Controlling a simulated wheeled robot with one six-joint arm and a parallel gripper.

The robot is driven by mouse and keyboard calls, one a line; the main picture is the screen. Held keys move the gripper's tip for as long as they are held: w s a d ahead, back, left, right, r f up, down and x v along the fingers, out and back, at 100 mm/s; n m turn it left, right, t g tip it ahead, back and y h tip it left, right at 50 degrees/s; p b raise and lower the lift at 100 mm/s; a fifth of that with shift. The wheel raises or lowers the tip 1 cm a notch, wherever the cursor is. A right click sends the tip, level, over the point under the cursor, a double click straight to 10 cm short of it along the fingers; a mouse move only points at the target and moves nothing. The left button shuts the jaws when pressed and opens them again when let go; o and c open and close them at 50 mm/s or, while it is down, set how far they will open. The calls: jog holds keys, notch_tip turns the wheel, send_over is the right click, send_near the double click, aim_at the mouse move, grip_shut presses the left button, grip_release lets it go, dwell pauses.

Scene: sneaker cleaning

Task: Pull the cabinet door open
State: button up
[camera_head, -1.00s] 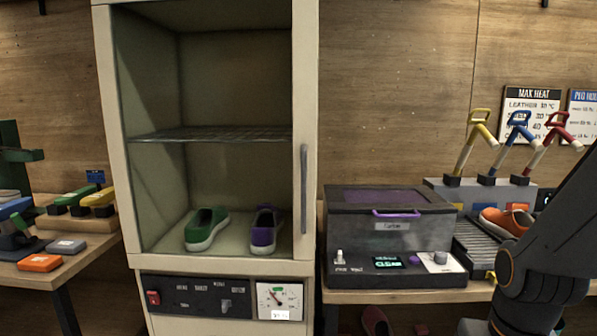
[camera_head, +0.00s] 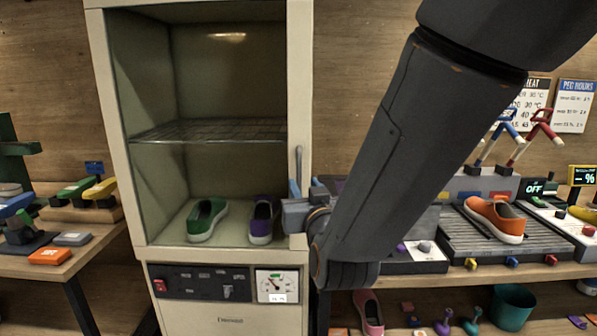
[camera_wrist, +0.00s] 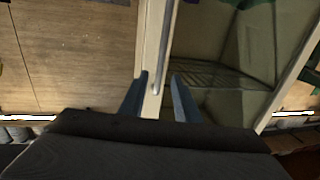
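The tall cream cabinet's door (camera_head: 137,215) has a glass pane with a light reflection near its top, and it looks shut. Its upright grey handle (camera_head: 298,165) is on the right side of the frame. My gripper (camera_head: 306,187) is at the handle's lower part, with my arm reaching in from the upper right. In the wrist view, my gripper (camera_wrist: 158,95) is open, with one blue-grey finger on each side of the handle (camera_wrist: 168,45). Gaps show between the fingers and the handle. My arm hides part of the area right of the cabinet.
A green shoe (camera_head: 207,220) and a purple shoe (camera_head: 263,220) stand inside the cabinet, below a wire shelf (camera_head: 208,132). A left table (camera_head: 85,252) holds brushes and blocks. A right bench carries an orange shoe (camera_head: 495,218) on a ribbed tray.

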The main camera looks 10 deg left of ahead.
aim_at(299, 176)
jog(key=p+x, duration=0.2)
jog(key=x, duration=0.5)
jog(key=shift+w+a, duration=0.1)
jog(key=shift+w, duration=0.1)
jog(key=shift+c, duration=0.4)
grip_shut()
